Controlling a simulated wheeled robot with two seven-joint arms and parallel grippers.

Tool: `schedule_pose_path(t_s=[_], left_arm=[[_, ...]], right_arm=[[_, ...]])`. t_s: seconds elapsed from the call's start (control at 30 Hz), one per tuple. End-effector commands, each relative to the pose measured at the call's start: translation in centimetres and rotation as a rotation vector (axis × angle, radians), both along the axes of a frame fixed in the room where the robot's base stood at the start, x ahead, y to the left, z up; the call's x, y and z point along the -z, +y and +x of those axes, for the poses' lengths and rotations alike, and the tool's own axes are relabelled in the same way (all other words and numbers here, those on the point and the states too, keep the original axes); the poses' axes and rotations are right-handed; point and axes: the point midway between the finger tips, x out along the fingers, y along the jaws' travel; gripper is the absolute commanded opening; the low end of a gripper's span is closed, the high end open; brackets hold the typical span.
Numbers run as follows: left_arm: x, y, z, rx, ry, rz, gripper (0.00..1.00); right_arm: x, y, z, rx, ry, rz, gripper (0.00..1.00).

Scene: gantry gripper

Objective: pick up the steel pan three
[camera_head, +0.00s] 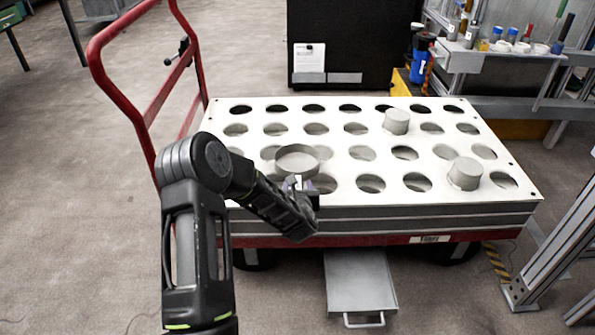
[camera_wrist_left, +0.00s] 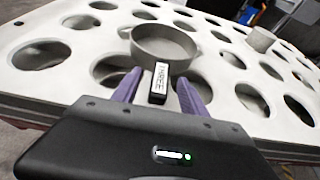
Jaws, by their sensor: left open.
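The steel pan three (camera_head: 297,158) is a round, shallow grey pan on the white perforated board (camera_head: 240,106). In the left wrist view the pan (camera_wrist_left: 164,45) stands upright, with its handle labelled "THREE" (camera_wrist_left: 159,82) pointing toward me. My left gripper (camera_head: 298,184) is at the pan's near side. In the wrist view its two purple fingers (camera_wrist_left: 160,90) are open, one on each side of the handle, with gaps visible. My right gripper is not in view.
Two grey cylinders stand on the board, one at the back (camera_head: 397,121) and one at the right (camera_head: 465,173). The board lies on a red cart with a tall red handle (camera_head: 95,65) at left. A grey drawer (camera_head: 360,280) juts out below the front.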

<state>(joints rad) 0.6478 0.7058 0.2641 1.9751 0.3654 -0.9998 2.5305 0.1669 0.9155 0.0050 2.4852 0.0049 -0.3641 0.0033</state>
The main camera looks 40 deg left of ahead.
Motion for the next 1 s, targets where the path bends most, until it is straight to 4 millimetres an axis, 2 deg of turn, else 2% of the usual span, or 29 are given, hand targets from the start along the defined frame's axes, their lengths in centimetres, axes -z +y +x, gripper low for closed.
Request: schedule_pose_path(t_s=[0.17,0.47,1.0], left_arm=[[0.7,0.6,0.9,0.0,-0.001,0.0,0.51],[2.1,2.7,3.7,0.001,-0.001,0.0,0.51],[2.1,2.8,3.9,0.0,0.0,0.0,0.51]], right_arm=[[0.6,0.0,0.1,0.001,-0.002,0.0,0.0],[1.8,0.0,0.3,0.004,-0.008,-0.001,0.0],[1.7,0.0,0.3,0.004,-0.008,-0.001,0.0]])
